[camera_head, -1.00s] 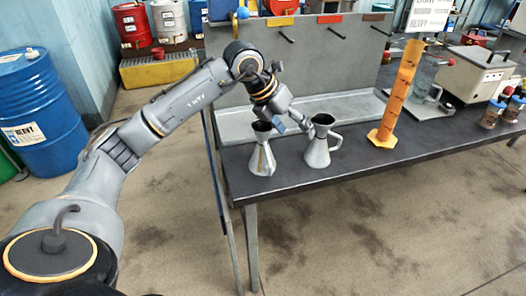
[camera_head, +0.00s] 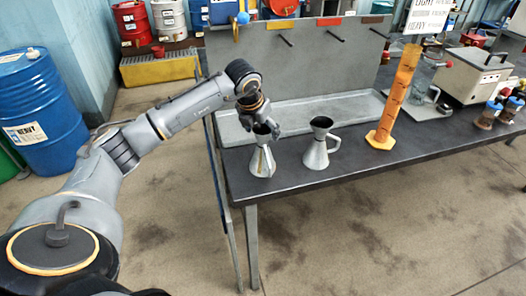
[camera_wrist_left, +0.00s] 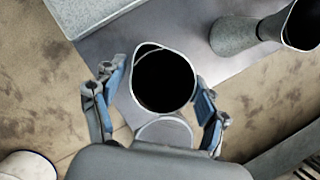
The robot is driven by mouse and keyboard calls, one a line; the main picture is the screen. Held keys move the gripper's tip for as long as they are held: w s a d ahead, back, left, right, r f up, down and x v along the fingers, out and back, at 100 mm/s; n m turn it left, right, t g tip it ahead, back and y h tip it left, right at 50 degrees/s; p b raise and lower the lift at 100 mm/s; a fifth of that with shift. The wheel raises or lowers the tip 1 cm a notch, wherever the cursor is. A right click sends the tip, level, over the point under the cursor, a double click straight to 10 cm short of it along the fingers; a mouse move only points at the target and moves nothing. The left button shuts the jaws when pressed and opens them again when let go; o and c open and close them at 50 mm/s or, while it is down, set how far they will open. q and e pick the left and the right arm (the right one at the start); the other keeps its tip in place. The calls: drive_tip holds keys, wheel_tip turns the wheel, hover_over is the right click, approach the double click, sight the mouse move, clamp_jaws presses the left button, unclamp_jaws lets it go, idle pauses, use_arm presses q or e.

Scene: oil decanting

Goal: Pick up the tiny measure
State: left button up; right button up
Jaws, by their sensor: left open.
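Two funnel-mouthed metal measures stand upright on the dark bench. The left measure (camera_head: 262,162) is near the bench's left end, and the second measure (camera_head: 320,146) stands to its right. Neither carries a readable size mark. My left gripper (camera_head: 264,128) is open, pointing down at the left measure's mouth. The second measure (camera_wrist_left: 303,24) shows at the upper right. My right gripper is not in view.
An orange graduated cylinder (camera_head: 396,98) stands farther right on the bench (camera_head: 370,160). A shallow metal tray (camera_head: 345,108) runs along the back, below a grey pegboard (camera_head: 330,62). Brown-filled jars (camera_head: 488,113) stand at the right.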

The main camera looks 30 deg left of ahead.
use_arm(q)
drive_tip(key=p+x, duration=0.1)
drive_tip(key=x, duration=0.3)
drive_tip(key=shift+d+f, duration=0.1)
clamp_jaws()
